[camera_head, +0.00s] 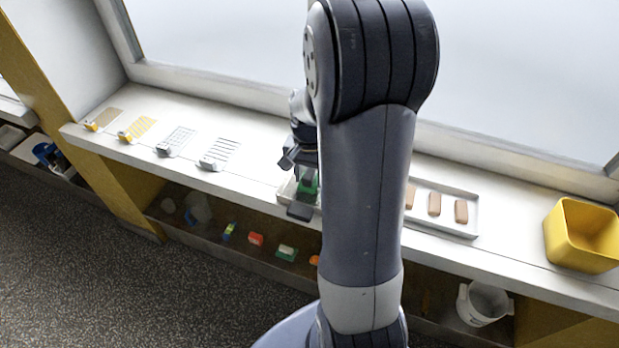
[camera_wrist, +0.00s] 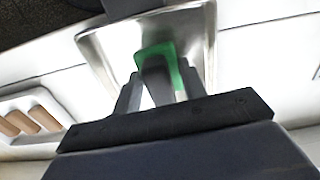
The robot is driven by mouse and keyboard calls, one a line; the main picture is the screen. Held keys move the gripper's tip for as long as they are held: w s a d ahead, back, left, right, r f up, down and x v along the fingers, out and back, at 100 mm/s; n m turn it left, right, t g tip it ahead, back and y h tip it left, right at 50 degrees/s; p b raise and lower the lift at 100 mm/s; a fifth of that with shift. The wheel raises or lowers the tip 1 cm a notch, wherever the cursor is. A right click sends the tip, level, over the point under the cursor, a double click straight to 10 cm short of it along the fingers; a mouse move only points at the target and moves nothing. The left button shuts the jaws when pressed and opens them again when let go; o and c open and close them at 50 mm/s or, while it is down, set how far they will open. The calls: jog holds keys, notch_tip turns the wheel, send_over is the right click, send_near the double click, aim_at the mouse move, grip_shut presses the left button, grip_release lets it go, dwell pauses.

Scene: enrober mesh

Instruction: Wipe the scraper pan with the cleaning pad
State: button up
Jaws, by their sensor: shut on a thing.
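My gripper (camera_wrist: 158,88) is shut on a green cleaning pad (camera_wrist: 157,50) in the wrist view. It holds the pad over the shallow metal scraper pan (camera_wrist: 203,27). I cannot tell whether the pad touches the pan floor. In the head view the pad shows as a small green patch (camera_head: 309,187) beside my arm. The pan's left edge (camera_head: 285,192) shows on the white counter there, and my arm hides the rest of it.
A tray (camera_head: 458,232) with several brown bars lies on the counter right of my arm. A yellow bin (camera_head: 581,236) stands farther right. Several mesh-like pieces lie at the left, including a grey one (camera_head: 222,153). A lower shelf holds small items and a white bucket (camera_head: 484,303).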

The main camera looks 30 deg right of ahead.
jog(key=shift+r+p, duration=2.15)
jog(key=shift+r, duration=0.8)
